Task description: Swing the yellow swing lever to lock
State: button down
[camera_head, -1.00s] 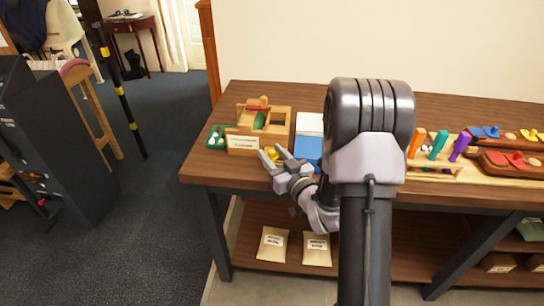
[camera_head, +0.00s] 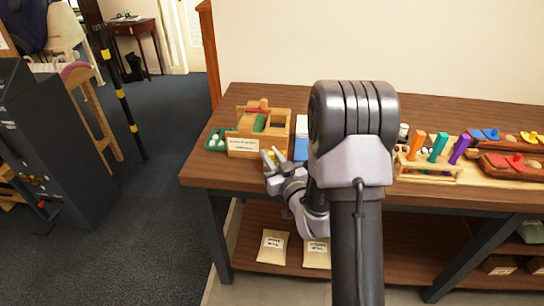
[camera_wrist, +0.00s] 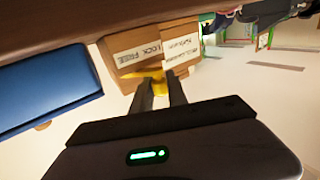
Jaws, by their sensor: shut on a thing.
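The yellow swing lever (camera_wrist: 156,76) shows in the wrist view on the front of a wooden fixture (camera_wrist: 115,45), below a label that reads "LOCK FREE". My gripper (camera_wrist: 158,88) is shut on the lever, with a finger on each side of it. In the head view my gripper (camera_head: 271,152) is at the front right corner of the fixture (camera_head: 281,112). Only a small yellow patch of the lever (camera_head: 281,152) shows there. The fixture carries a green piece and a red bar on top. The lever's pivot is hidden.
A blue block (camera_wrist: 45,90) lies close beside my gripper; it also shows in the head view (camera_head: 301,149). A green tray (camera_head: 216,140) with white pieces is left of the fixture. A rack with coloured pegs (camera_head: 438,150) stands on the right of the table.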

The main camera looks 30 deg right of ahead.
aim_at(269, 142)
jog(key=m+h, duration=0.1)
jog(key=w+m+h, duration=0.1)
jog(key=h, duration=0.1)
jog(key=m+g+h, duration=0.1)
jog(key=shift+w+a+h, duration=0.2)
jog(key=shift+a+h, duration=0.1)
jog(key=shift+h, duration=0.1)
jog(key=shift+w+d+m+g+h, duration=0.1)
jog(key=shift+w+m+g+h, duration=0.2)
jog(key=shift+m+g+h, duration=0.45)
jog(key=shift+w+d+m+g+h, duration=0.1)
jog(key=shift+w+m+g+h, duration=0.25)
jog(key=shift+m+h, duration=0.7)
jog(key=shift+w+d+m+g+h, duration=0.15)
jog(key=shift+m+g+h, duration=0.4)
jog(key=shift+h, duration=0.65)
jog(key=c, duration=1.3)
grip_release()
jog(key=shift+w, duration=0.1)
jog(key=shift+a, duration=0.1)
jog(key=p+v, duration=0.1)
jog(key=v, duration=1.6)
jog(key=shift+a+p, duration=0.25)
jog(key=shift+p, duration=0.1)
